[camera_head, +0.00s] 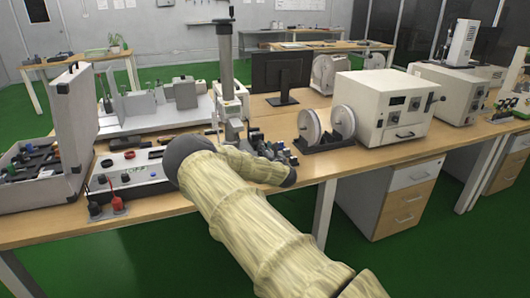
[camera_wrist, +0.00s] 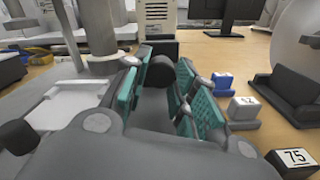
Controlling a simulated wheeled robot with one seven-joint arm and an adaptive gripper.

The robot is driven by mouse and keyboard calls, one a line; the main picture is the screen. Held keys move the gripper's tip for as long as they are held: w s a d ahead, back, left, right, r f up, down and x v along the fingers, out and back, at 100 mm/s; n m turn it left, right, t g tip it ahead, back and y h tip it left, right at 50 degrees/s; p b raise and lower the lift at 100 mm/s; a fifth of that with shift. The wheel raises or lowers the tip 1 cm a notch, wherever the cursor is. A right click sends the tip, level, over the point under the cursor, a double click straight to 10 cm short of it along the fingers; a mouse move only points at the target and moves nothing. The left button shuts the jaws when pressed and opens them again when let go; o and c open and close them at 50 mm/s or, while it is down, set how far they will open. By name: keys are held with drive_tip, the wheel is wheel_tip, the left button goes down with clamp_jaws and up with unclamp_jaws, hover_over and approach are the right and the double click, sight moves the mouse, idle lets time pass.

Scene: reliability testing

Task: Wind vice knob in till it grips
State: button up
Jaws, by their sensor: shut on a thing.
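My gripper (camera_wrist: 162,82) shows in the wrist view with its teal-padded fingers on either side of a dark round knob (camera_wrist: 160,71). The fingers are shut on this knob, which looks like the vice knob. The dark body just beyond it (camera_wrist: 163,47) may be part of the vice, but most of it is hidden behind the knob and fingers. In the head view my arm covers the knob, and the gripper cannot be made out clearly by the test stand (camera_head: 232,112).
The stand's grey column (camera_wrist: 98,28) rises close to the left of my gripper. Small numbered blocks (camera_wrist: 243,106) stand close on the right. Two pale discs (camera_head: 310,126) and a cream instrument box (camera_head: 375,108) are farther right. An open case (camera_head: 75,125) stands on the bench's left.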

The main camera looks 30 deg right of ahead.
drive_tip(key=m+b, duration=0.2)
drive_tip(key=m, duration=0.4)
drive_tip(key=shift+m, duration=0.3)
drive_tip(key=m+b, duration=0.1)
drive_tip(key=m, duration=0.5)
drive_tip(key=shift+r, duration=0.1)
drive_tip(key=m, duration=0.7)
drive_tip(key=shift+d+m, duration=0.1)
drive_tip(key=shift+m, duration=0.2)
drive_tip(key=m, duration=0.6)
drive_tip(key=shift+m, duration=0.3)
drive_tip(key=o, duration=1)
drive_tip(key=shift+o, duration=0.2)
drive_tip(key=shift+s, duration=0.1)
drive_tip(key=v, duration=1.2)
